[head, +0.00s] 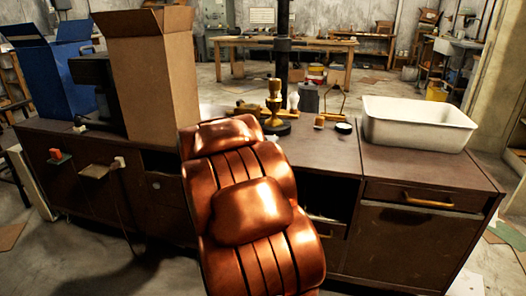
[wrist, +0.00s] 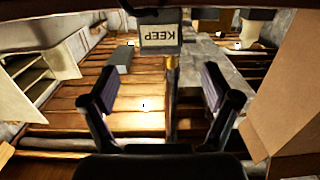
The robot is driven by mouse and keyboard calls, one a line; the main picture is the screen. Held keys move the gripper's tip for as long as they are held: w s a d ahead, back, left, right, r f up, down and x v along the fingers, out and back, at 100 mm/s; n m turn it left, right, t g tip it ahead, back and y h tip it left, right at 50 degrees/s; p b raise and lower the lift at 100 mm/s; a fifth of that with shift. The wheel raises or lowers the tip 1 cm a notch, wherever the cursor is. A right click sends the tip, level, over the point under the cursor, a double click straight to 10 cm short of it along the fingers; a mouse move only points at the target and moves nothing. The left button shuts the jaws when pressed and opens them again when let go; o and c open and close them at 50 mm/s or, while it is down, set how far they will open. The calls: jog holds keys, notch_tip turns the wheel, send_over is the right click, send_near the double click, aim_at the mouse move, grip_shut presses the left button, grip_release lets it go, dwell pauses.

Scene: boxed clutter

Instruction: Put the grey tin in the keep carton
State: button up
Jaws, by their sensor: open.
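A dark grey can-like thing (head: 308,98), likely the grey tin, stands on the counter behind several small items in the head view. A tall open brown carton (head: 155,75) stands at the counter's left; I see no label on it there. In the wrist view a KEEP label (wrist: 160,38) shows upside down at top centre; I cannot tell which carton bears it. My gripper (wrist: 159,88) is open, with its fingers spread and nothing between them. A grey block-like thing (wrist: 123,57) shows beyond the left finger; I cannot tell whether it is the tin.
A blue open carton (head: 50,75) stands far left. A white tub (head: 417,124) stands on the counter's right part. A brass-coloured object (head: 274,100) stands near the can. A shiny brown padded seat (head: 250,210) blocks the counter's front middle. Cardboard (wrist: 285,95) fills the wrist view's right side.

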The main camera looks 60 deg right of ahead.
jog(key=shift+a, duration=0.2)
jog(key=w+a+f+n+y, duration=0.2)
jog(key=a+f+y, duration=0.25)
jog(key=a, duration=0.55)
jog(key=w+a+f+n+t+y, duration=0.1)
jog(key=w+a+f+n+y, duration=0.3)
jog(key=a, duration=0.7)
jog(key=a+f+n+y, duration=0.15)
jog(key=a+y, duration=0.35)
jog(key=a, duration=0.5)
jog(key=s+a+f+n+g+y, duration=0.2)
jog(key=s+a+n+g+y, duration=0.4)
jog(key=s+a, duration=1.1)
jog(key=s+d+r+g+h, duration=0.2)
jog(key=s+g+h, duration=0.1)
jog(key=s, duration=0.9)
jog(key=shift+s+g, duration=0.4)
jog(key=shift+g, duration=0.5)
